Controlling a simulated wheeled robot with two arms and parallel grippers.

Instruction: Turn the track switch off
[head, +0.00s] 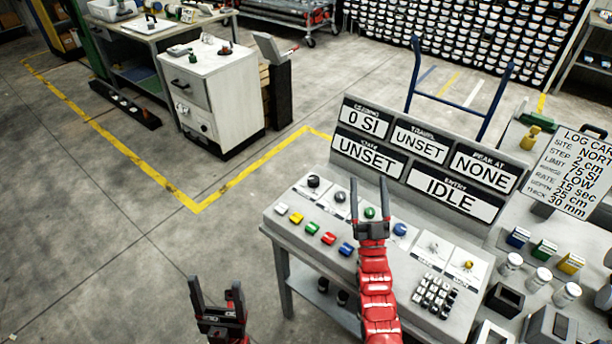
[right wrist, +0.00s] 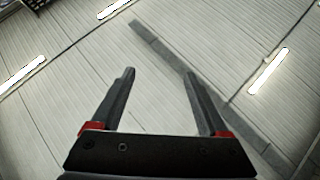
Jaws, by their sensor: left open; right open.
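A grey sloped control console (head: 300,238) stands right of centre in the head view. Two small toggle-like controls sit on white plates at its right side: a pale one (head: 433,246) and a yellow-tipped one (head: 468,265). Their labels are too small to read, so I cannot tell which is the track switch or its position. My right gripper (head: 368,184) is open and empty, in front of the console's middle in the picture. It also shows open in the right wrist view (right wrist: 162,85), against the ceiling. My left gripper (head: 216,283) is open and empty, left of the console.
The console also carries knobs, coloured buttons, a keypad (head: 434,295) and display signs (head: 451,195) reading IDLE and UNSET. Jars and coloured blocks (head: 544,250) stand on the right. A white cabinet (head: 212,98) stands at the back left. The floor left of the console is clear.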

